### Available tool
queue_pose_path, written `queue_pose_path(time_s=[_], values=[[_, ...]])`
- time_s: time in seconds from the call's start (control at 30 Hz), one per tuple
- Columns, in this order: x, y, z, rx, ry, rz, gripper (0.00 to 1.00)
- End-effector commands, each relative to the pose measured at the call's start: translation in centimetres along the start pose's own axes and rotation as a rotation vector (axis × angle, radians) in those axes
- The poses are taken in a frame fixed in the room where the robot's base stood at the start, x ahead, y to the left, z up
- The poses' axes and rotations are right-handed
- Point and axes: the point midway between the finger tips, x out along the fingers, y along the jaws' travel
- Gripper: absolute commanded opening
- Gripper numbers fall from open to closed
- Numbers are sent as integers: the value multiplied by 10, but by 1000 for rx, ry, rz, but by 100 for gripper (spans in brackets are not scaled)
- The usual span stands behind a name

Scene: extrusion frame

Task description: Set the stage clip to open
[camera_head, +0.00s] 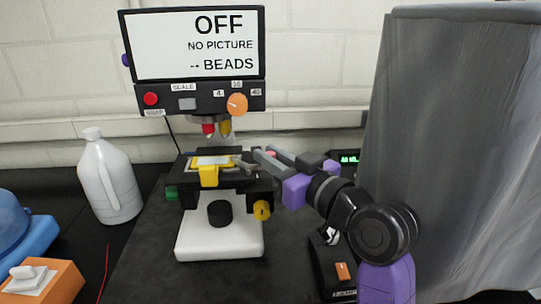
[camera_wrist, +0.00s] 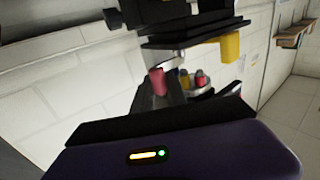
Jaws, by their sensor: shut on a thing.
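The microscope stage (camera_head: 225,180) is black and carries a slide in a yellow holder (camera_head: 208,175). The stage clip (camera_head: 244,166) looks like a grey arm at the right of the stage, and a pink knob (camera_head: 270,154) shows beside it. My gripper (camera_head: 264,155) reaches in from the right, its grey fingers around the clip's pink end and shut on it. In the wrist view a pink knob (camera_wrist: 157,82) stands in front of the objectives. The exact contact and the clip's angle are hard to tell.
The screen (camera_head: 195,45) above reads OFF, NO PICTURE, BEADS. Objectives (camera_head: 209,129) hang just above the stage. A white jug (camera_head: 107,178) stands at left, an orange box (camera_head: 42,282) at front left. A grey curtain (camera_head: 455,150) fills the right. A black box (camera_head: 330,265) sits near my arm.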

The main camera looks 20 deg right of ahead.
Motion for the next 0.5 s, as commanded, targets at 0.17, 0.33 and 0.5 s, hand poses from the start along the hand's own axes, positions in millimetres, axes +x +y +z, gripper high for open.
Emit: queue_pose_path(time_s=[0.17, 0.33, 0.5], values=[[-2, -3, -1, -2, -1, 57, 0], [-5, -7, -2, -3, -1, 149, 0], [-8, -11, -1, -2, 0, 263, 0]])
